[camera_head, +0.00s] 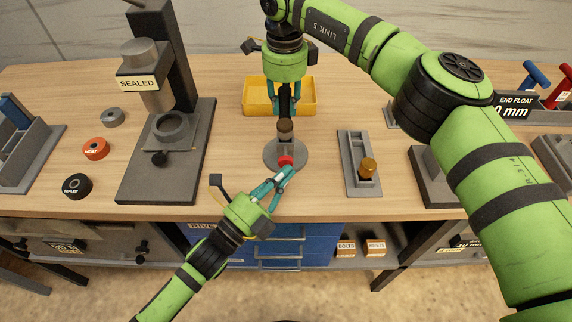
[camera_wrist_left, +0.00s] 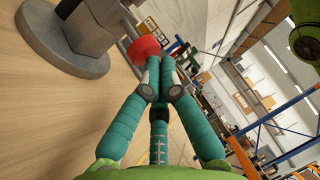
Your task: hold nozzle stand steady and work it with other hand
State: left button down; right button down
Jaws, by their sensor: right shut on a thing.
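The nozzle stand (camera_head: 299,155) has a round grey base on the bench, with an upright post in its middle. A red knob (camera_head: 286,160) sticks out from the post's near side; it also shows in the left wrist view (camera_wrist_left: 143,48). My right gripper (camera_head: 286,100) points straight down above the stand and is shut on a dark nozzle piece (camera_head: 285,126) at the post's top. My left gripper (camera_head: 287,172) reaches in from the lower left, its fingertips close together at the red knob. Whether they touch or grip the knob is unclear.
A yellow tray (camera_head: 309,98) lies behind the stand. A grey plate with an orange-brown knob (camera_head: 368,168) is to the right. A dark press marked SEALED (camera_head: 139,84) stands left, with several small rings beside it. My right arm covers the right side.

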pick_arm(q)
jog(key=shift+s, duration=0.95)
jog(key=shift+s, duration=0.1)
jog(key=shift+s, duration=2.4)
jog(key=s, duration=0.3)
jog(key=shift+s, duration=0.4)
jog(key=shift+w, duration=4.4)
